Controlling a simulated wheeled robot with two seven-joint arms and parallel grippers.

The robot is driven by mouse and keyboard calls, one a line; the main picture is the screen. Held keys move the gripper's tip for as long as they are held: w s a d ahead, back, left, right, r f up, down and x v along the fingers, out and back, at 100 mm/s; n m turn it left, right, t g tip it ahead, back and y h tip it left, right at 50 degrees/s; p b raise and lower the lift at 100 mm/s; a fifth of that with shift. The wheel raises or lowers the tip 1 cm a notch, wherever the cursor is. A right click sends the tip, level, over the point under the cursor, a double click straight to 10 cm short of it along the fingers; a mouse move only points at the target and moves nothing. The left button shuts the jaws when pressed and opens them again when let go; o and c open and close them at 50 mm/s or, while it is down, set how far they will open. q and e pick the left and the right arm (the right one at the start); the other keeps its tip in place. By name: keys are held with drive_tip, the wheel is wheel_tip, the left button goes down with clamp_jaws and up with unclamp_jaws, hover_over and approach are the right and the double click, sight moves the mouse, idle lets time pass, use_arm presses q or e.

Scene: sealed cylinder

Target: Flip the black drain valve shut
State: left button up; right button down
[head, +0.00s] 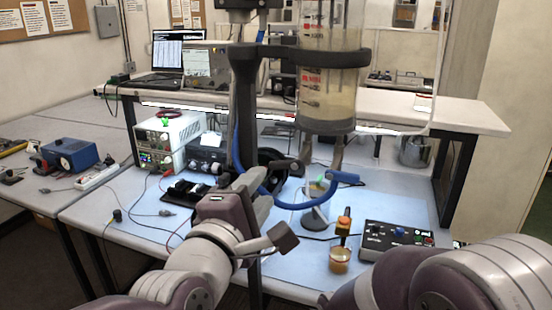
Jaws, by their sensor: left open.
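The clear cylinder (328,80) hangs upright in a black ring clamp on a dark post (245,110). It holds cloudy, yellowish liquid and has a dark bottom cap (327,126). A blue hose (272,199) curves from the post to a spot below the cylinder. I cannot clearly make out the black drain valve among the dark parts under the cap.
A black control box (397,238) sits at right on the blue mat. A power supply (168,138) and black instruments are at left. Some mat between is bare.

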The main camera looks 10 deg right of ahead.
sight(278, 164)
use_arm(q)
drive_tip(key=p+x, duration=0.3)
drive_tip(key=x, duration=0.6)
drive_tip(key=shift+w+d, duration=0.25)
drive_tip(key=shift+w, duration=0.05)
drive_tip(key=shift+f, duration=0.1)
clamp_jaws()
drive_tip(key=shift+m+b, duration=0.9)
drive_tip(key=shift+b, duration=0.15)
drive_tip(key=shift+m, duration=0.4)
drive_tip(key=shift+r, duration=0.35)
